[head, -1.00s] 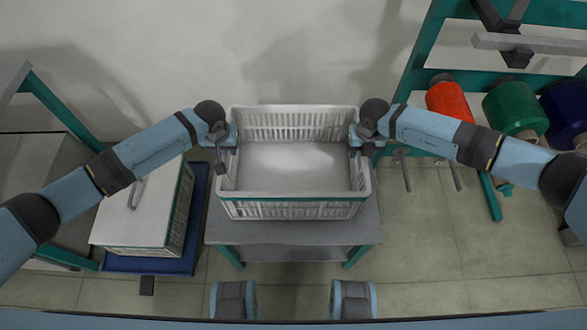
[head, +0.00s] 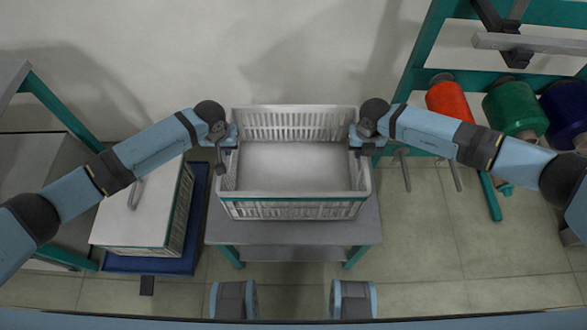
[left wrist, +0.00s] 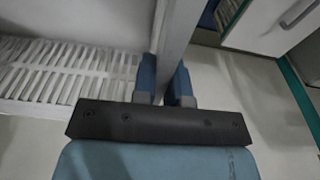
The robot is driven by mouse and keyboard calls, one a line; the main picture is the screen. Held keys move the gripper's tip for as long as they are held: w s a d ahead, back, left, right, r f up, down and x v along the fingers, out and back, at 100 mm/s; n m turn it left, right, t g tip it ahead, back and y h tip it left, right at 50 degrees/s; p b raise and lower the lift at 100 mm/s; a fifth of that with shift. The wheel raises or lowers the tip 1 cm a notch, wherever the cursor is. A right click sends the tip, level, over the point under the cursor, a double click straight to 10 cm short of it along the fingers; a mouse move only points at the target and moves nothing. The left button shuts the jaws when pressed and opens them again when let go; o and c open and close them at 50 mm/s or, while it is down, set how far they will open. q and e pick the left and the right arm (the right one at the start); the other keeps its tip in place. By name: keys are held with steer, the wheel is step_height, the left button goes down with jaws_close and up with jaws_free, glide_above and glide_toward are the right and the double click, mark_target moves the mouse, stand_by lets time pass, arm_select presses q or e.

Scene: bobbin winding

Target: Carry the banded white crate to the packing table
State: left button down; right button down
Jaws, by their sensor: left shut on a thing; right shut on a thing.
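The white crate (head: 293,209) with a green band along its near side is in the middle of the head view, at a small grey table with teal legs (head: 290,232). Its inside looks empty. My left gripper (head: 226,150) is shut on the crate's left wall; in the left wrist view the two blue fingers (left wrist: 166,85) stand on either side of that wall. My right gripper (head: 358,147) is shut on the crate's right wall. Whether the crate rests on the table or hangs just above it I cannot tell.
A lidded white box (head: 140,215) stands on a blue base (head: 150,265) at the left. A teal rack with red (head: 450,102), green (head: 514,108) and dark blue spools (head: 567,114) is at the right. A wall is behind the crate.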

arm_select(q)
steer(key=shift+w+a+r, duration=0.1)
steer(key=shift+r, duration=0.05)
arm_select(e)
steer(key=shift+w+d+r, duration=0.1)
steer(key=shift+r, duration=0.05)
stand_by(0.6)
